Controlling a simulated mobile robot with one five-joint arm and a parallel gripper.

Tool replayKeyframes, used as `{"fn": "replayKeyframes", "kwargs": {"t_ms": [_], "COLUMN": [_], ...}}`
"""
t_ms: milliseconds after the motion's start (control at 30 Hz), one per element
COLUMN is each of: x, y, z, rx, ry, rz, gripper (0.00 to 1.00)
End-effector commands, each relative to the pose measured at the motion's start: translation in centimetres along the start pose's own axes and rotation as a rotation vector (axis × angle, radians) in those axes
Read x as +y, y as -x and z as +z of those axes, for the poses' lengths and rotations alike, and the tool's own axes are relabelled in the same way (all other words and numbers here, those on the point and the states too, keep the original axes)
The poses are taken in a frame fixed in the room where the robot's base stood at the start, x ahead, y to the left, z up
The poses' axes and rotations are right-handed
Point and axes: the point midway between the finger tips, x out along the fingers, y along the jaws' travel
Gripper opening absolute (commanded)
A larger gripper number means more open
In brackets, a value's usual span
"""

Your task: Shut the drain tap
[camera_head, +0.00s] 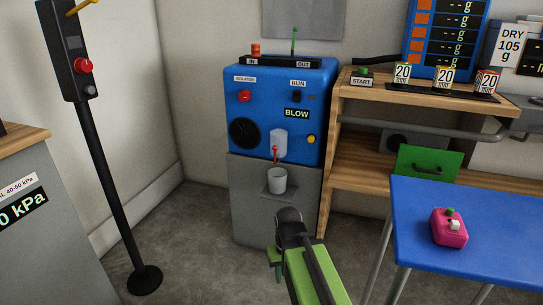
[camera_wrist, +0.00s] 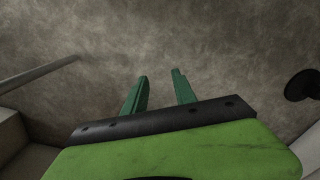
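The blue drying machine (camera_head: 306,88) stands on a grey cabinet (camera_head: 248,205) in the head view. A white drain bowl (camera_head: 279,138) sits low on its front. The drain tap with a red lever (camera_head: 275,153) hangs below it, above a grey cup (camera_head: 277,180) on a small shelf. I cannot tell from here whether the tap is open or shut. My gripper shows in the wrist view (camera_wrist: 161,78), its two green fingers apart with nothing between them, over bare floor. In the head view my arm is low in front of the cabinet, apart from the tap.
A blue table (camera_head: 470,205) with a pink box (camera_head: 450,227) is at the right. A wooden bench (camera_head: 360,108) stands beside the machine. A black post (camera_head: 108,180) with a red button is at the left. Open floor lies between the post and the cabinet.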

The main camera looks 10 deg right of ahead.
Motion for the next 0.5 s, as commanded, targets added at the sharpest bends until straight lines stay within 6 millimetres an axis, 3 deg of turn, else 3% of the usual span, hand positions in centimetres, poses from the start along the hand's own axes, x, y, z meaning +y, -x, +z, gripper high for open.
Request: {"fn": "replayKeyframes", "kwargs": {"t_ms": [33, 133, 233, 500], "x": [0.0, 0.0, 0.0, 0.0], "y": [0.2, 1.8, 5.0, 18.1], "z": [0.0, 0.0, 0.0, 0.0], "rx": [0.000, 0.000, 0.000, 0.000], "ry": [0.000, 0.000, 0.000, -0.001], "rz": [0.000, 0.000, 0.000, 0.000], "gripper": [0.25, 0.12, 0.00, 0.00]}}
